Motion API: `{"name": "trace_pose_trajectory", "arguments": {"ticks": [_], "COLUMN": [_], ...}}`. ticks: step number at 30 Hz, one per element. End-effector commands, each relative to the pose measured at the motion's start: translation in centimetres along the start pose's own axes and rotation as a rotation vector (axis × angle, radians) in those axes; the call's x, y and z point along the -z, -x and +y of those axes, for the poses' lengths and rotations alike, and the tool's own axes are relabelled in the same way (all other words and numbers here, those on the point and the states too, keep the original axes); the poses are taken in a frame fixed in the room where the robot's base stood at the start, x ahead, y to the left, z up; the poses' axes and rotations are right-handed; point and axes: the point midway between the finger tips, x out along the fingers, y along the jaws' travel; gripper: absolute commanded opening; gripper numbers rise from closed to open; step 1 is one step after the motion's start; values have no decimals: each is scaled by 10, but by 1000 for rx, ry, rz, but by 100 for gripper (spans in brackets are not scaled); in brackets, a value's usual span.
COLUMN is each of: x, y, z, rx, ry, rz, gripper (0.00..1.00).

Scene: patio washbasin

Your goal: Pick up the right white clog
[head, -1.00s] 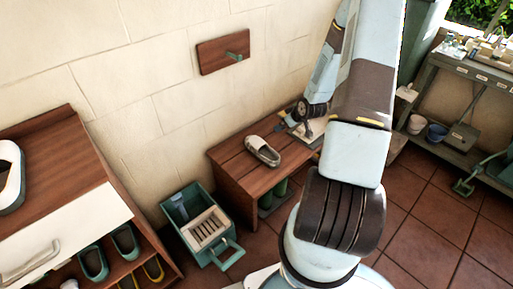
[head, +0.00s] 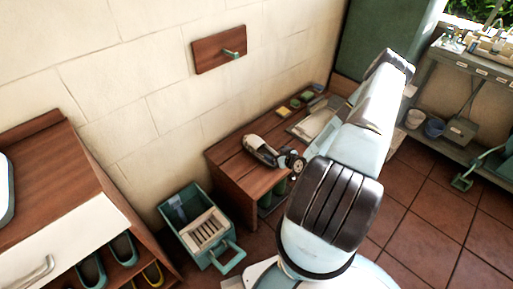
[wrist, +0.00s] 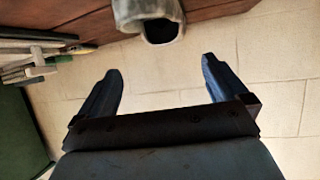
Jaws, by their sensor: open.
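A white clog (head: 252,143) lies on the slatted wooden bench (head: 228,160) in the head view. In the wrist view, the end of a pale shoe with a dark opening (wrist: 160,30) shows at the top edge, just beyond the fingertips. My gripper (head: 284,159) is beside the clog's near right end and hides part of it; whether they touch cannot be told. In the wrist view, my gripper (wrist: 162,72) is open, with two dark blue fingers apart and nothing between them.
A teal crate (head: 190,222) stands on the floor left of the bench. Small items and a pale tray (head: 312,123) are farther along the bench. A wooden wall plate with a peg (head: 220,50) is above. A grey shelf unit (head: 450,100) stands right.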

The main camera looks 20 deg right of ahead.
Motion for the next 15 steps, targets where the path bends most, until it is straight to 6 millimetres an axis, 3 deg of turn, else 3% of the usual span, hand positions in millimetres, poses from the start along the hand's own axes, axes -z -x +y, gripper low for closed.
{"name": "trace_pose_trajectory", "arguments": {"ticks": [5, 15], "x": [-2, 0], "y": [-11, -69], "z": [-4, -7], "rx": [1, 4], "ry": [-3, -1], "rz": [10, 9], "gripper": [100, 100]}}
